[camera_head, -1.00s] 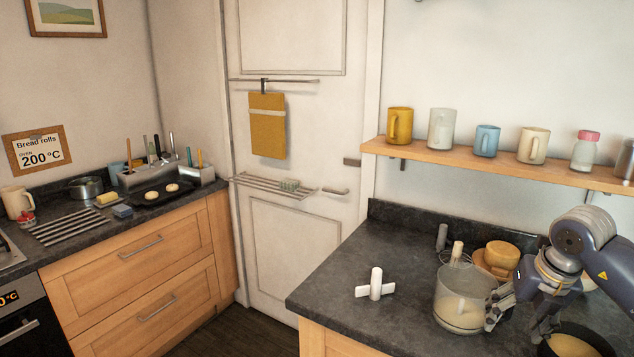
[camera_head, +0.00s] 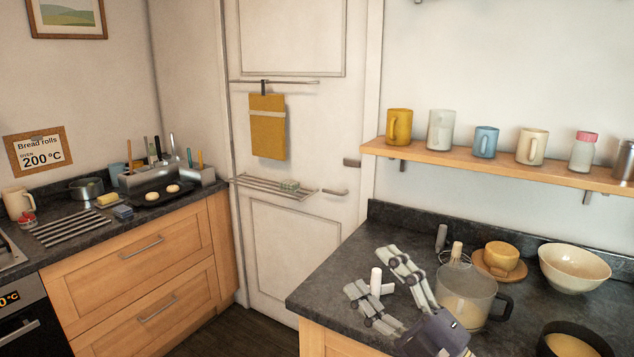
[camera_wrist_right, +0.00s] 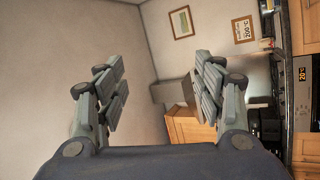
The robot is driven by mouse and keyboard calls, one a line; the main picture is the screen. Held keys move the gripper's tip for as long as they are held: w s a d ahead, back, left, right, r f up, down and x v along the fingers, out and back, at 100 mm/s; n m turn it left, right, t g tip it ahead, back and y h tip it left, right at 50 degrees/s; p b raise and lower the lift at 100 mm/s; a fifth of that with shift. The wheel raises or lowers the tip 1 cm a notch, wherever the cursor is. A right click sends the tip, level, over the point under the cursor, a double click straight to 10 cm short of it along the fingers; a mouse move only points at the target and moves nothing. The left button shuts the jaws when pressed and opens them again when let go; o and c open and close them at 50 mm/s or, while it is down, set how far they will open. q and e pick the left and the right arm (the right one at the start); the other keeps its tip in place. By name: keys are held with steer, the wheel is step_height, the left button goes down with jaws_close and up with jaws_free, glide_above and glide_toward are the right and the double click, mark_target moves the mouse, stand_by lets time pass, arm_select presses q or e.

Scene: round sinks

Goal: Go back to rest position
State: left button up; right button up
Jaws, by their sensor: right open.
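My right gripper (camera_head: 376,276) is in front of the right counter in the head view, coming up from the bottom edge. Its two fingers are spread apart, and nothing is held between them. In the right wrist view the open fingers (camera_wrist_right: 158,92) have only the wall and far room behind them. A white cross-shaped item (camera_head: 377,281) on the counter shows behind the fingers and is partly hidden by them. My left gripper is not in view.
A shelf of mugs (camera_head: 455,154) hangs above. Open floor (camera_head: 232,335) lies between the counters.

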steer(key=d+f+m+t+h, duration=0.2)
steer(key=d+f+m+h, duration=0.8)
steer(key=m+h, duration=0.35)
steer(key=s+d+f+m+g+h, duration=0.1)
steer(key=s+d+f+m+g, duration=0.15)
steer(key=f, duration=0.25)
steer(key=s+d+f+m+g+h, duration=0.1)
steer(key=s+f+m+g+h, duration=0.15)
steer(key=f, duration=0.35)
steer(key=s+a+f+m+g+y, duration=0.1)
steer(key=s+f+g, duration=0.6)
steer(key=s, duration=0.4)
steer(key=s+a+f+m+g+y, duration=0.15)
steer(key=s+f+g, duration=0.25)
steer(key=s+f, duration=0.65)
step_height(320, 180, down, 24)
steer(key=s+n+g, duration=0.1)
steer(key=s, duration=0.1)
steer(key=s+d+f+g, duration=0.1)
steer(key=s+d+f, duration=0.2)
steer(key=s+f, duration=1.3)
steer(key=shift+s+f+g, duration=0.3)
steer(key=shift+s+f, duration=0.05)
steer(key=shift+s, duration=0.15)
